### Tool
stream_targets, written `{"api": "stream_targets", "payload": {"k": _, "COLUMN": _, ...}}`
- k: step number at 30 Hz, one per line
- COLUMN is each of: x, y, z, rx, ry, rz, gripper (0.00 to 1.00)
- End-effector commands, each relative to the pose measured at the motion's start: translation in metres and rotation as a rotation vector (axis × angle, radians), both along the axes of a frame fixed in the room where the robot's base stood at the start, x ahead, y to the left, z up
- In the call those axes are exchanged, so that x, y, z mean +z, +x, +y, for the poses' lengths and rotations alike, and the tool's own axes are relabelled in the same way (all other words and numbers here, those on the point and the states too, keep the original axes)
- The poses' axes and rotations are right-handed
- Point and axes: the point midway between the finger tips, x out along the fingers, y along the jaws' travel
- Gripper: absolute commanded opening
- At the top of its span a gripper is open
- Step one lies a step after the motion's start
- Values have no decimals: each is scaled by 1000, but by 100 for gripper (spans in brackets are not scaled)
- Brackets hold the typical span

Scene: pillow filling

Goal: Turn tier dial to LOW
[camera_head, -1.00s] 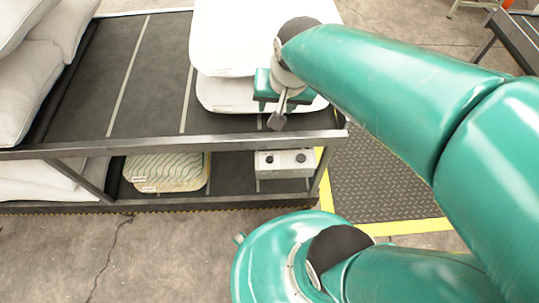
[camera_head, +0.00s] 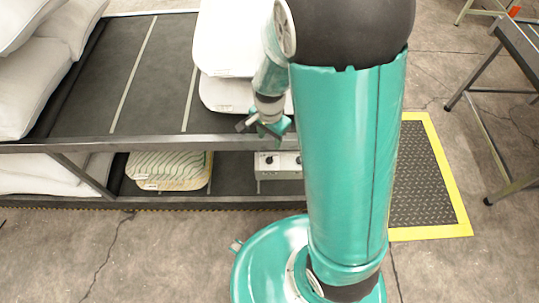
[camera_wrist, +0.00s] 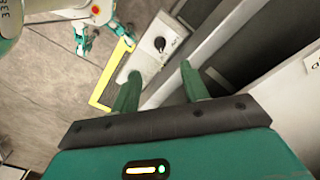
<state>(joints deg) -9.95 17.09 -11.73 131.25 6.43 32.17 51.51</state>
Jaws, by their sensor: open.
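A pale control box (camera_head: 266,184) sits on the lower shelf under the table's front edge, with two dark round dials on its face. The left dial (camera_head: 269,160) shows, while the right one (camera_head: 298,160) is partly cut off by my arm. In the wrist view one dark dial (camera_wrist: 160,44) shows on the pale panel (camera_wrist: 150,62), beyond my fingertips. I cannot read its labels or tell which dial is the tier dial. My gripper (camera_head: 262,126) is above the box at the table's front rail. Its two green fingers (camera_wrist: 160,84) are apart, with nothing held.
The table's front rail (camera_head: 130,145) runs just above the box. White pillows (camera_head: 25,95) are piled at left, and white flat pieces (camera_head: 222,60) lie on the tabletop. Patterned pads (camera_head: 170,168) lie on the lower shelf. A yellow-edged mat (camera_head: 455,190) is on the floor at right.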

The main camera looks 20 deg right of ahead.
Motion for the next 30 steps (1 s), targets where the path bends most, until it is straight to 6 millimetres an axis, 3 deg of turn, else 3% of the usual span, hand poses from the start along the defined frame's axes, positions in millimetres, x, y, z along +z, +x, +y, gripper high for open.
{"api": "stream_targets", "payload": {"k": 15, "x": -94, "y": -2, "z": -1, "rx": 2, "ry": 0, "rz": 4, "gripper": 45}}
{"api": "stream_targets", "payload": {"k": 21, "x": -110, "y": -1, "z": 0, "rx": 4, "ry": 0, "rz": 1, "gripper": 45}}
{"api": "stream_targets", "payload": {"k": 30, "x": -112, "y": -1, "z": 0, "rx": 4, "ry": 1, "rz": -1, "gripper": 45}}
